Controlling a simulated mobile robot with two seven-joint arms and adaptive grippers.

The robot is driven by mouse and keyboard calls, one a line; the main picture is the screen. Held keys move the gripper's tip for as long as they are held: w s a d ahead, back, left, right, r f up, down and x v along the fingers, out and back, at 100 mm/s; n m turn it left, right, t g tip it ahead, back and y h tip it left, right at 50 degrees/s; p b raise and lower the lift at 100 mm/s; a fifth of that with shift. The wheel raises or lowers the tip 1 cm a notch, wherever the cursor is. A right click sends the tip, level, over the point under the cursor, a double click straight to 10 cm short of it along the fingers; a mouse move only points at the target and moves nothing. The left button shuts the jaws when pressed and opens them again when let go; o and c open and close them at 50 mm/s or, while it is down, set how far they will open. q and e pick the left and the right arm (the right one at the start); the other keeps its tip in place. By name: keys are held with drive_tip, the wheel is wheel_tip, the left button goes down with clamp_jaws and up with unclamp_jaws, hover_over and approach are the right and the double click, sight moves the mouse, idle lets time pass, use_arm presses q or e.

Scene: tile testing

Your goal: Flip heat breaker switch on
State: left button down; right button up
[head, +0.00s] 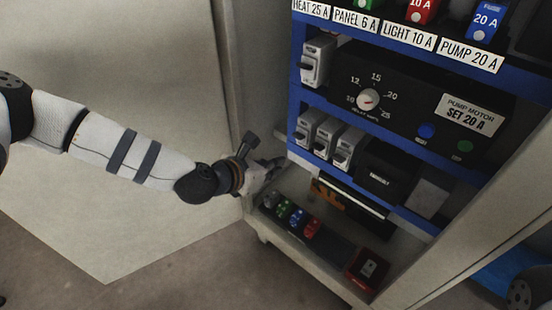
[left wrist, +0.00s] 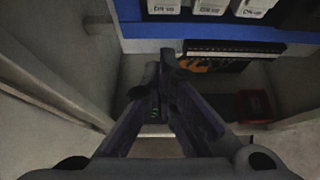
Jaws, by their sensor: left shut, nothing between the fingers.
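The cabinet has a blue-framed panel. A HEAT 25 A label (head: 311,8) sits at its top left. One white breaker with a dark lever (head: 316,62) stands on the upper left rail. A row of three white breakers (head: 325,138) is on the rail below; their lower parts show at the top of the left wrist view (left wrist: 210,6). I cannot tell which breaker is the heat one. My left gripper (head: 274,168) is at the cabinet's left edge, below and left of the row. Its fingers (left wrist: 165,75) are shut and empty, apart from the breakers.
Above the row is a black panel with a dial (head: 369,99) and a SET 20 A label. The cabinet's bottom shelf holds several coloured knobs (head: 297,217) and a red box (head: 367,268). A pale door or wall panel (head: 110,215) is behind my left arm.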

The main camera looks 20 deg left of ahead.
use_arm(q)
drive_tip(key=s+a+r+p, duration=0.1)
drive_tip(key=s+r, duration=0.3)
drive_tip(key=r, duration=0.2)
drive_tip(key=shift+s+a+r+p, duration=0.2)
drive_tip(key=shift+s+a+p, duration=0.1)
drive_tip(key=shift+s, duration=0.05)
use_arm(e)
drive_tip(key=shift+v, duration=1.1)
drive_tip(key=shift+d, duration=0.15)
